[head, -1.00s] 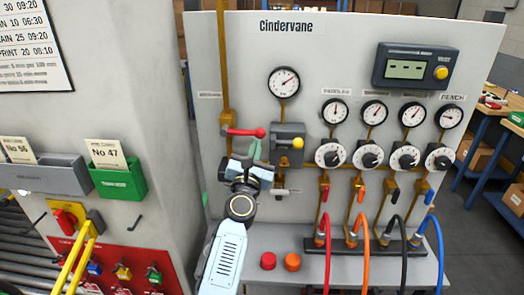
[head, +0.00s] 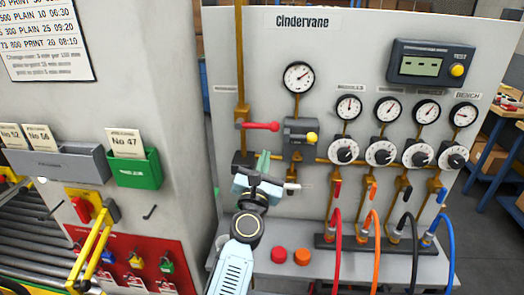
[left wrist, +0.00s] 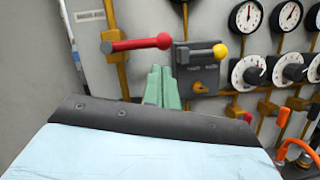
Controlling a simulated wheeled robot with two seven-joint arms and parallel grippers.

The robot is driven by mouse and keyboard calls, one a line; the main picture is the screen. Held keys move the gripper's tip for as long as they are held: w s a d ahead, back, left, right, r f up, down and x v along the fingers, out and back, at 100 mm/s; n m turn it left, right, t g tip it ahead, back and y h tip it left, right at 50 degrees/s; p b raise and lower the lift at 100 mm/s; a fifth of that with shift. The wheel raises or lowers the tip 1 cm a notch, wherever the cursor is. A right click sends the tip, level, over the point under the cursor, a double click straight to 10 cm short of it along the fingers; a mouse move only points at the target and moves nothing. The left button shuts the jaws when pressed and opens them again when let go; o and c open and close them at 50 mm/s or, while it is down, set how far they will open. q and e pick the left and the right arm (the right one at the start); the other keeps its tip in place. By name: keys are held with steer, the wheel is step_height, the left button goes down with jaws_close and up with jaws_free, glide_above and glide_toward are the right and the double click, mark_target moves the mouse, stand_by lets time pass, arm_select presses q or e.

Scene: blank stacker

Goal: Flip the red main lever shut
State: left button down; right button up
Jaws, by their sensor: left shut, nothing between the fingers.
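The red main lever (head: 262,126) is on the brass pipe at the left of the Cindervane panel. It lies about level, pointing right, and it also shows in the left wrist view (left wrist: 140,45). My left gripper (head: 262,160) is shut and empty, its green fingertips just below the lever. In the left wrist view the fingertips (left wrist: 158,82) are below the lever's red knob; I cannot tell whether they touch it. My right gripper is not in view.
A grey box with a yellow knob (head: 312,137) sits close to the right of the lever. Gauges, white dials (head: 344,150) and coloured hoses (head: 374,240) fill the panel's right. Red and orange buttons (head: 302,256) are on the ledge. A green card holder (head: 138,170) is at left.

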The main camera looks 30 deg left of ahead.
arm_select(q)
steer(key=shift+v, duration=1.65)
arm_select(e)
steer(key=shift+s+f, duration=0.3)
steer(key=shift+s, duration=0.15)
arm_select(q)
steer(key=shift+w, duration=0.1)
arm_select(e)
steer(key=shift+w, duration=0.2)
